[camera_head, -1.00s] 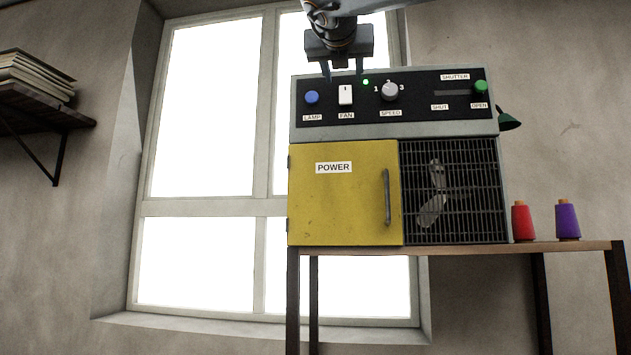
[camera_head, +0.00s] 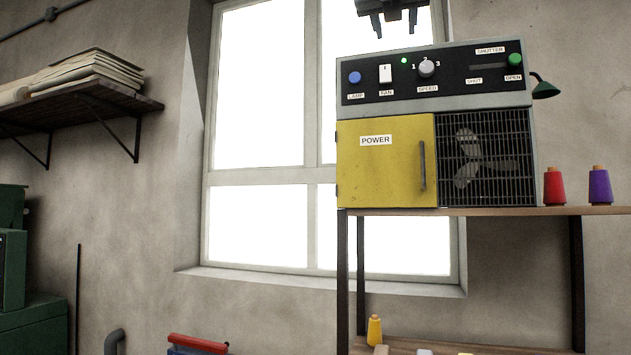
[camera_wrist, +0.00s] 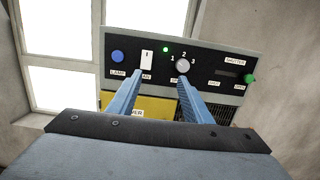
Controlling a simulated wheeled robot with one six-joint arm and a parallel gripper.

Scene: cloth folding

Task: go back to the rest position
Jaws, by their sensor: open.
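My gripper (camera_head: 394,27) is at the top edge of the head view, above the control box (camera_head: 440,105). Its two fingers point down, apart, with nothing between them. In the wrist view my gripper (camera_wrist: 155,95) shows two blue fingers spread in front of the box's black panel (camera_wrist: 205,68). The panel carries a blue lamp button (camera_head: 355,77), a white fan switch (camera_head: 385,73), a lit green light (camera_head: 405,61), a grey speed knob (camera_head: 427,68) and a green shutter knob (camera_head: 515,60). The yellow power door (camera_head: 385,165) is closed.
The box stands on a wooden shelf (camera_head: 490,211) beside red (camera_head: 554,187) and purple (camera_head: 600,186) thread spools. A wall shelf (camera_head: 100,101) with papers is at left. A yellow spool (camera_head: 374,330) stands below. A bright window (camera_head: 262,110) is behind.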

